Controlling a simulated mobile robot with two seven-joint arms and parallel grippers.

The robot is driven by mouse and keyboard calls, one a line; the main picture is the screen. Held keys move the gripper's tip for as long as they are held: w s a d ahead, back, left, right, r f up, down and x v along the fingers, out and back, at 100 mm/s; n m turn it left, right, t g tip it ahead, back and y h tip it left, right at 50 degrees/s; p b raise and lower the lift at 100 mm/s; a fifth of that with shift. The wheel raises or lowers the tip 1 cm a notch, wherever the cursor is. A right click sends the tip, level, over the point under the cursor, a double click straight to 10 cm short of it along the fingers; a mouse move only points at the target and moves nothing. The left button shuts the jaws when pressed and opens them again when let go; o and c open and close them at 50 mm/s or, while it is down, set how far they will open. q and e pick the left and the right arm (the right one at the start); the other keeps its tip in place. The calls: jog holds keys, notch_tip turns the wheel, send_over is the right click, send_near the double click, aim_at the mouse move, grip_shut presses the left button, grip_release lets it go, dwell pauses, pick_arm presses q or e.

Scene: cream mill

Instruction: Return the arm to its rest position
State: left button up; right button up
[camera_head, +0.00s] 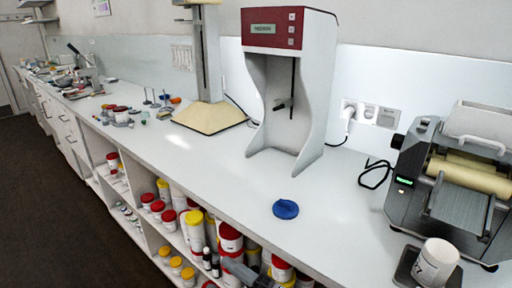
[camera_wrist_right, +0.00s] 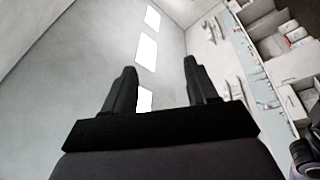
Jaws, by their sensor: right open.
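My right gripper (camera_wrist_right: 160,82) shows in the right wrist view with its two dark fingers spread apart and nothing between them. It points up toward the pale wall and bright ceiling panels. In the head view a grey part that looks like my right gripper (camera_head: 250,273) shows small at the bottom edge, in front of the shelf under the counter. My left gripper is not in view.
A white counter (camera_head: 225,160) runs across the head view. On it are a blue lid (camera_head: 286,209), a red-topped white machine (camera_head: 290,85), a roller mill (camera_head: 460,185) and a white jar (camera_head: 436,262). Several jars fill the shelves below (camera_head: 196,230).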

jog(key=s+d+f+m+h, duration=0.4)
jog(key=d+f+m+h, duration=0.1)
jog(key=d, duration=0.3)
jog(key=s+d+f+m+h, duration=0.5)
jog(key=d+f+m, duration=0.3)
jog(key=d, duration=0.1)
jog(key=s+d+f+m+h, duration=0.5)
jog(key=d+f+m, duration=0.1)
jog(key=d+m, duration=0.1)
jog(key=shift+d+f+h, duration=0.4)
jog(key=shift+d, duration=0.5)
jog(key=shift+c, duration=1.3)
jog(key=shift+s, duration=0.1)
jog(key=shift+c, duration=0.2)
